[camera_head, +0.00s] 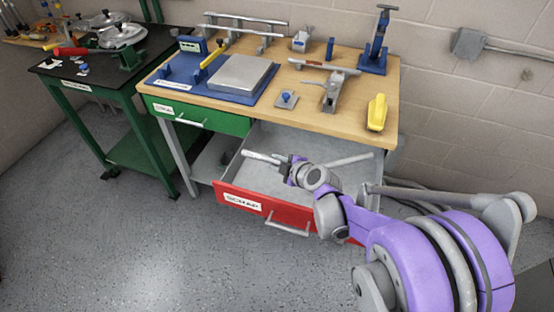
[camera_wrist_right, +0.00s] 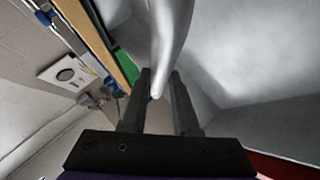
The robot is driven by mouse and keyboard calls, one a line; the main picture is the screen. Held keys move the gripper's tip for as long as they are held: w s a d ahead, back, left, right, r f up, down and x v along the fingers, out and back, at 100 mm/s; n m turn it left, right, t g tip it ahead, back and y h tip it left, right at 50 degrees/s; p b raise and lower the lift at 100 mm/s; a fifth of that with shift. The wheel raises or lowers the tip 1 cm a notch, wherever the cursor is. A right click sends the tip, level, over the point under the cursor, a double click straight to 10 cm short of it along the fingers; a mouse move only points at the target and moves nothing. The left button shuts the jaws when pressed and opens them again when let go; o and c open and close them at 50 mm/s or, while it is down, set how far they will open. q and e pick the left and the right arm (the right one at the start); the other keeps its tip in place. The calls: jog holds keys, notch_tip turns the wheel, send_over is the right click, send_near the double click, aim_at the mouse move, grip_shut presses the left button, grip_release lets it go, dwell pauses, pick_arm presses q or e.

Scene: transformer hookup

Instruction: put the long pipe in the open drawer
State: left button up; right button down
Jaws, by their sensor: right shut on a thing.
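The open drawer (camera_head: 232,196) has a red front with a white label and a grey inside; it is pulled out below the wooden workbench. My right gripper (camera_head: 283,160) is over the drawer and shut on a light grey pipe (camera_head: 258,156), whose end sticks out to the left. In the right wrist view the pipe (camera_wrist_right: 170,40) runs up and away from between the fingers (camera_wrist_right: 160,80). Another grey rod length (camera_head: 350,159) shows right of the gripper, inside the drawer; I cannot tell whether it is a separate piece. My left gripper is out of view.
The workbench (camera_head: 330,122) carries a blue-based plate (camera_head: 240,74), a grey clamp tool (camera_head: 335,90), a yellow block (camera_head: 377,112) and a blue stand (camera_head: 376,45). A green drawer (camera_head: 195,115) is shut at left. A black-topped table (camera_head: 75,75) stands further left. The floor in front is clear.

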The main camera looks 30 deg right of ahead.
aim_at(277, 183)
jog(key=shift+f+b, duration=2.1)
jog(key=shift+f, duration=1.45)
jog(key=shift+s+a+f, duration=0.1)
jog(key=c, duration=0.6)
grip_release()
jog(key=shift+s+f, duration=0.1)
jog(key=shift+f, duration=0.05)
jog(key=p+v, duration=0.1)
jog(key=v, duration=0.4)
jog(key=p+v, duration=0.2)
jog(key=v, duration=0.4)
jog(key=shift+r, duration=0.3)
jog(key=shift+w, duration=0.2)
